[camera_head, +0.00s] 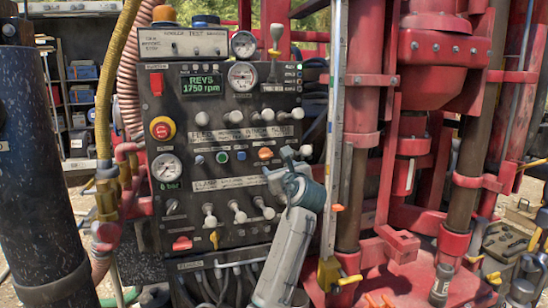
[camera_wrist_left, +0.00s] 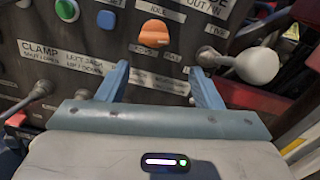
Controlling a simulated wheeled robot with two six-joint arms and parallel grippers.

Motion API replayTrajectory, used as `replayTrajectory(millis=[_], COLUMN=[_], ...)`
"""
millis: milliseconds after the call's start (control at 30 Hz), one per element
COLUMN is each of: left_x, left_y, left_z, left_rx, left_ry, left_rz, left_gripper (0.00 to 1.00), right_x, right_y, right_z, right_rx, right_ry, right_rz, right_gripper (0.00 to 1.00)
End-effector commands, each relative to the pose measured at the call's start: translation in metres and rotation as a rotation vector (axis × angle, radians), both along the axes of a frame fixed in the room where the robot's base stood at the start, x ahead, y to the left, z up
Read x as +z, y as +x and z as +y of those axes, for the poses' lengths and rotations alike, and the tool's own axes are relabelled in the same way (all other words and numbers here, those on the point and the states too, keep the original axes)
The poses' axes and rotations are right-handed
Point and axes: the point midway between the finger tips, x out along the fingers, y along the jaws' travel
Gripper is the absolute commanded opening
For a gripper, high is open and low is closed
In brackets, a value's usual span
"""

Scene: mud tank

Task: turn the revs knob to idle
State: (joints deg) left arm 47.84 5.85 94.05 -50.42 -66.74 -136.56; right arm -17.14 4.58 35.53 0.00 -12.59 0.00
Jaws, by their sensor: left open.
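An orange knob (camera_head: 265,153) sits on the dark control panel, just up and left of my left gripper in the head view. In the left wrist view the orange knob (camera_wrist_left: 153,32) is beyond the fingertips and roughly between them, with small white labels under it. My left gripper (camera_head: 281,166) is open. Its two blue fingers (camera_wrist_left: 160,78) are apart with nothing between them, and a gap separates them from the knob. The panel display (camera_head: 201,86) reads REVS 1750 rpm. My right gripper is not in view.
A white ball-ended lever (camera_wrist_left: 255,65) stands out right of the knob, near the right finger. A row of levers (camera_head: 238,212) sits lower on the panel. A green button (camera_wrist_left: 66,9) and a blue button (camera_wrist_left: 106,19) lie left. Red rig machinery (camera_head: 430,60) stands right.

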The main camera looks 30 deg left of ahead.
Motion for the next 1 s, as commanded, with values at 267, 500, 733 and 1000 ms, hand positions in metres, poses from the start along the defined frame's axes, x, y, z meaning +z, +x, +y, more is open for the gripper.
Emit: replayTrajectory(millis=[267,500,733,1000], left_x=[0.005,0.001,0.000,0.000], left_y=[0.035,0.051,0.053,0.053], left_z=[0.042,0.060,0.062,0.062], left_rx=[0.001,0.000,-0.001,-0.001], left_ry=[0.001,-0.001,-0.001,-0.001], left_rz=[0.000,-0.001,-0.002,-0.002], left_gripper=[0.60,0.60,0.60,0.27], right_x=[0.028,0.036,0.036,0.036], right_y=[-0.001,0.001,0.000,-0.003], right_z=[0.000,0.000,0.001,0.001], right_rx=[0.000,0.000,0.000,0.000], right_ry=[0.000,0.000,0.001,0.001], right_rz=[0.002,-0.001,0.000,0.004], right_gripper=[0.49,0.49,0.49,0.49])
